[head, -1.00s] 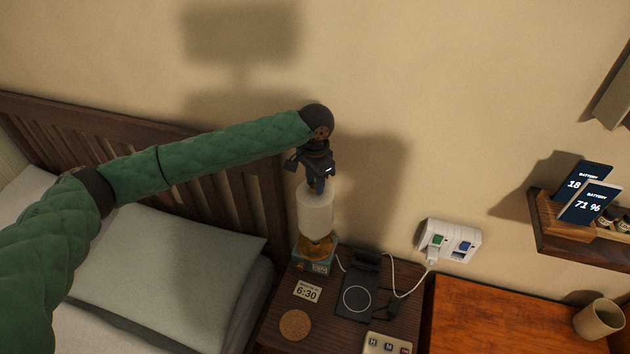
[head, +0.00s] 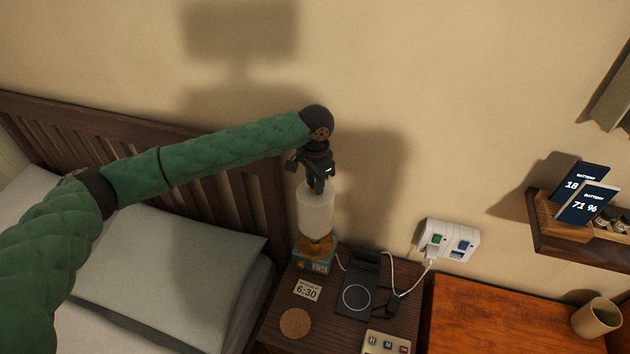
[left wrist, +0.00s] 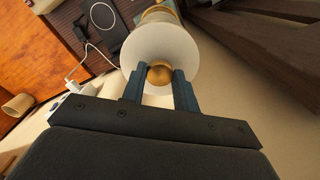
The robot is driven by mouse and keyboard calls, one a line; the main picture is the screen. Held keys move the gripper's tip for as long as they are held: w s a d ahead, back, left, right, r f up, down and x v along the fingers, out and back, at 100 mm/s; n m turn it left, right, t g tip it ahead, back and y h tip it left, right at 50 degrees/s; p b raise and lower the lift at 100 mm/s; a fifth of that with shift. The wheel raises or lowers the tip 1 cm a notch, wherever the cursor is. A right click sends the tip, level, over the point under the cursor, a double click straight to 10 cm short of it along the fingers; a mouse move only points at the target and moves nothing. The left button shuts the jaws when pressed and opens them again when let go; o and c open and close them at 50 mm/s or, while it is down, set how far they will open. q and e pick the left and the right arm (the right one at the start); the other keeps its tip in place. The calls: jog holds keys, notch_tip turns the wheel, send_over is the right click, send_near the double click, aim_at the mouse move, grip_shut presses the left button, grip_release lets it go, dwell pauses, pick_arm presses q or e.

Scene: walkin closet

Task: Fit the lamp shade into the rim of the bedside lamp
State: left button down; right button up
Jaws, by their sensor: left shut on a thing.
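The white lamp shade (head: 315,211) is upright over the bedside lamp (head: 316,246), whose amber and teal base stands on the bedside table. My left gripper (head: 318,186) comes down from above and is shut on the upper part of the shade. In the left wrist view, the fingers (left wrist: 160,88) are at the near edge of the shade (left wrist: 172,50), with a round brass-coloured part (left wrist: 159,73) between them. The lamp's rim is hidden by the shade, so I cannot tell whether the shade is seated in it. My right gripper is not in view.
The bedside table (head: 272,330) holds a 6:30 card (head: 307,290), a round coaster (head: 295,323) and a black charging pad (head: 357,299). The wall socket (head: 449,242) has a plugged-in cable. The wooden headboard (head: 225,190) is close on the left.

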pick_arm(q)
jog(key=shift+f+b, duration=0.8)
jog(key=shift+f, duration=4.25)
jog(key=shift+p, duration=0.5)
jog(key=shift+f, duration=0.55)
dwell(0.8)
jog(key=c, duration=1)
grip_release()
